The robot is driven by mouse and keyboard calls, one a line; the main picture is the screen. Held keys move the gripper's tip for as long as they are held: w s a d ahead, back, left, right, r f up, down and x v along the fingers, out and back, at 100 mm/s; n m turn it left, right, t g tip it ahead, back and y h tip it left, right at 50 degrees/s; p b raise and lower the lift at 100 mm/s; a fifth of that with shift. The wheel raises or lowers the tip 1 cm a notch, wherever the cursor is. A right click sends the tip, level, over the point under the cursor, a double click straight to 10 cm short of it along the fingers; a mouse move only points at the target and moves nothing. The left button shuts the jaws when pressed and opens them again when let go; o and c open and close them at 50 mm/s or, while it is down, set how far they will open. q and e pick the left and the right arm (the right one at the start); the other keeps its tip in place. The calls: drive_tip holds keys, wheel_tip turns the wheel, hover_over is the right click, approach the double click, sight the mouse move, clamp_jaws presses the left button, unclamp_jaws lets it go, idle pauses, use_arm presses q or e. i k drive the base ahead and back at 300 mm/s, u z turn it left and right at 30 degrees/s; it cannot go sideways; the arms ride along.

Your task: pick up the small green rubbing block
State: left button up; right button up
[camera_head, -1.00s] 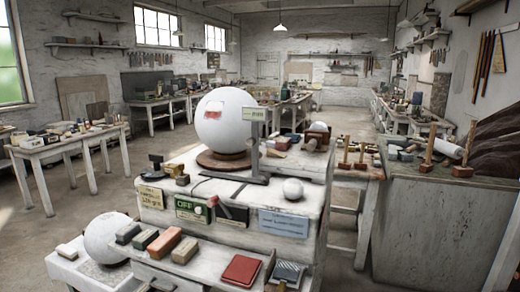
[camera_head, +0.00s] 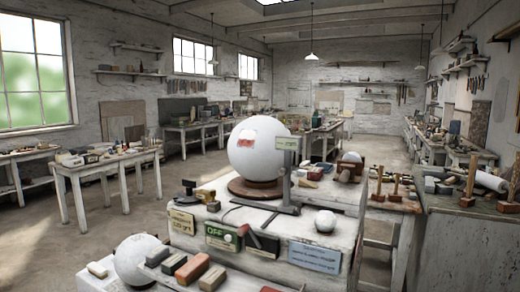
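The small green rubbing block (camera_head: 174,264) lies on the low front ledge of the white workbench, near the bottom edge of the head view. It sits in a row between a dark grey block (camera_head: 157,256) on its left and an orange-red block (camera_head: 193,267) on its right. A tan block (camera_head: 212,278) lies at the right end of the row. The green block's top and front face show, and nothing covers it. Neither of my grippers is in view.
A large white sphere (camera_head: 257,150) rests on a brown turntable (camera_head: 254,188) above the ledge. A smaller white sphere (camera_head: 138,260) stands left of the blocks. Open floor (camera_head: 90,235) lies to the left.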

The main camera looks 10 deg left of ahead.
sight(171, 265)
drive_tip(key=u, duration=0.05)
drive_tip(key=k, duration=1)
drive_tip(key=u, duration=5.05)
drive_tip(key=k, duration=0.1)
drive_tip(key=z, duration=3.65)
drive_tip(key=i, duration=2.7)
drive_tip(key=z, duration=0.75)
